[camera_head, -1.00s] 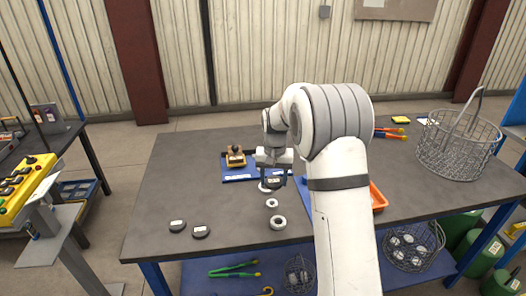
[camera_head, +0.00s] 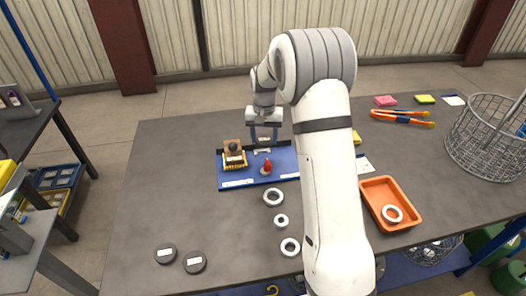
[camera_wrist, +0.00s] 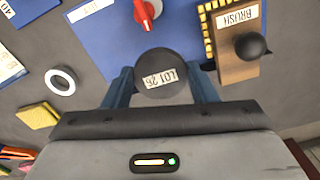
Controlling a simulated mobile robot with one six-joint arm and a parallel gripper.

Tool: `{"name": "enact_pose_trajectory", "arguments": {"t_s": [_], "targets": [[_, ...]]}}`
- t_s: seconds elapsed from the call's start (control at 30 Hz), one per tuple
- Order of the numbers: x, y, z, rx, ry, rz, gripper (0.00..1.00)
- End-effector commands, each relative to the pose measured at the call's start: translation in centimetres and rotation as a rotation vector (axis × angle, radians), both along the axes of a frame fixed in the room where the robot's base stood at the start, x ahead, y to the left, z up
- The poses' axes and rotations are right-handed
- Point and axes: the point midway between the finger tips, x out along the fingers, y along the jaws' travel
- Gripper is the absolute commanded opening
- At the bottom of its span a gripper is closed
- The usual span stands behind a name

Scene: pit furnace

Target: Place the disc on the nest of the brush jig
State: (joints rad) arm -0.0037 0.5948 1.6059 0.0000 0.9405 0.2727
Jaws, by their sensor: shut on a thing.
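My gripper (camera_head: 264,140) is shut on a dark round disc (camera_wrist: 162,65) with a white label; its fingers (camera_wrist: 163,86) hold it on both sides. In the head view the gripper is over the back part of a blue board (camera_head: 233,183). The wrist view also shows the blue board (camera_wrist: 92,42) beyond the disc. A wooden brush (camera_head: 234,148) with a dark knob and a BRUSH label (camera_wrist: 238,18) sits on its left in the head view. A red upright part (camera_head: 266,168) stands near its middle. I cannot make out the nest.
Loose rings (camera_head: 273,197) lie in front of the board. Two dark discs (camera_head: 165,253) lie at the table's front left. An orange tray (camera_head: 375,187) with a white ring, tongs (camera_head: 402,118) and a wire basket (camera_head: 490,150) are to the right. The table's left side is mostly clear.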

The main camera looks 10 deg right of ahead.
Motion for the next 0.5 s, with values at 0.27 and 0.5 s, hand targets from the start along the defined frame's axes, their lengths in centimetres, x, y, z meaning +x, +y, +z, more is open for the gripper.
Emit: {"name": "enact_pose_trajectory", "arguments": {"t_s": [0.27,0.5], "targets": [[0.0,-0.1,-3.9,0.0,0.0,-0.001,0.18],[-0.1,0.1,-6.6,0.0,0.004,0.002,0.18]]}}
